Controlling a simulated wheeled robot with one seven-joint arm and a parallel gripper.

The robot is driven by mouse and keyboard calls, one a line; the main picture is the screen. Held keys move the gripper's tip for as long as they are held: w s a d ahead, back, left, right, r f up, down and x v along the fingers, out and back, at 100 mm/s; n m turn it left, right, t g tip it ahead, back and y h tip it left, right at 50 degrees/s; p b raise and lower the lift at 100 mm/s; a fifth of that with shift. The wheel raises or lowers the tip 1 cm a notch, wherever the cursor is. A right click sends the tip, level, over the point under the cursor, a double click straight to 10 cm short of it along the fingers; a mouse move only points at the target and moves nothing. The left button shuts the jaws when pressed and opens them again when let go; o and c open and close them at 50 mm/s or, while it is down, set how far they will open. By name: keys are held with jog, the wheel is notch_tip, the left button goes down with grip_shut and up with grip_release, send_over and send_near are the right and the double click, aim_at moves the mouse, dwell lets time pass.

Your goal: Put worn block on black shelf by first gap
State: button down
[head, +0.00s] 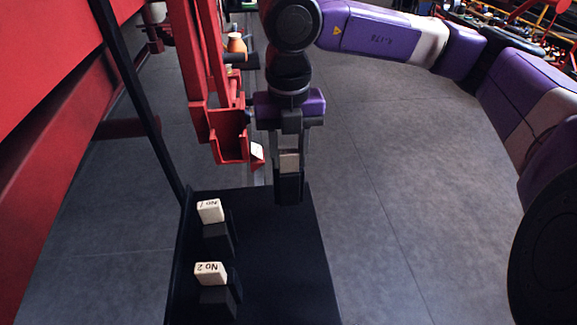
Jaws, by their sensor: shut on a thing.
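My gripper (289,188) points down, shut on a small beige block (289,162), which I take to be the worn block. Its fingers partly hide the block. Gripper and block are over or beside the far right end of the black shelf (275,255); I cannot tell their height above it. On the shelf's left side, a white tag reading "No 1" (210,210) sits on a dark stand (217,238). Nearer to me, a white "No 2" tag (210,272) sits on another dark stand (217,301).
A red bracket (230,148) with a white tag (257,151) stands just left of my gripper. A dark post (140,90) slopes down to the shelf's left edge. An orange bottle (237,44) stands behind. The shelf's right half looks clear, and open grey floor (410,190) lies right.

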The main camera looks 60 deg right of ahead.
aim_at(289, 169)
jog(key=shift+f, duration=2.2)
jog(key=c, duration=0.9)
grip_release()
jog(key=shift+r, duration=0.1)
jog(key=shift+r, duration=0.1)
notch_tip(289, 169, up, 12)
jog(key=shift+r+b, duration=0.1)
jog(key=shift+b, duration=0.6)
